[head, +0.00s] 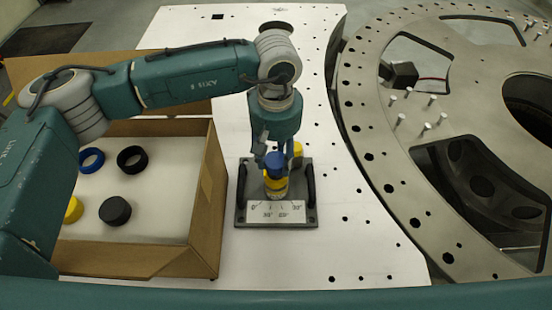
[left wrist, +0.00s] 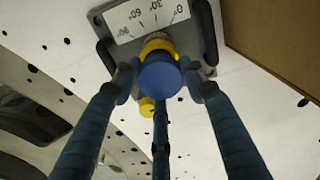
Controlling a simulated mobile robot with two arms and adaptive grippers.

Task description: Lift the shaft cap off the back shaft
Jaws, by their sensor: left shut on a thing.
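A blue cap (head: 275,160) shows above a yellow shaft piece (head: 275,184) on the dark turret plate (head: 248,216). A second yellow piece (head: 297,150) stands behind it, to the right. My left gripper (head: 268,150) points down from above and is shut on the blue cap. In the left wrist view the blue cap (left wrist: 160,77) sits between the blue fingers (left wrist: 162,88), in front of the yellow piece (left wrist: 158,44). The second yellow piece (left wrist: 147,105) is partly hidden by a finger. I cannot tell whether the cap still touches the yellow piece under it. My right gripper is out of view.
Black handles (head: 242,184) flank the plate, and a white angle scale (head: 276,211) lies at its front. A cardboard box (head: 205,215) at left holds a blue ring (head: 91,160), a black ring (head: 132,159) and other caps. A large metal disc (head: 385,110) is at right.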

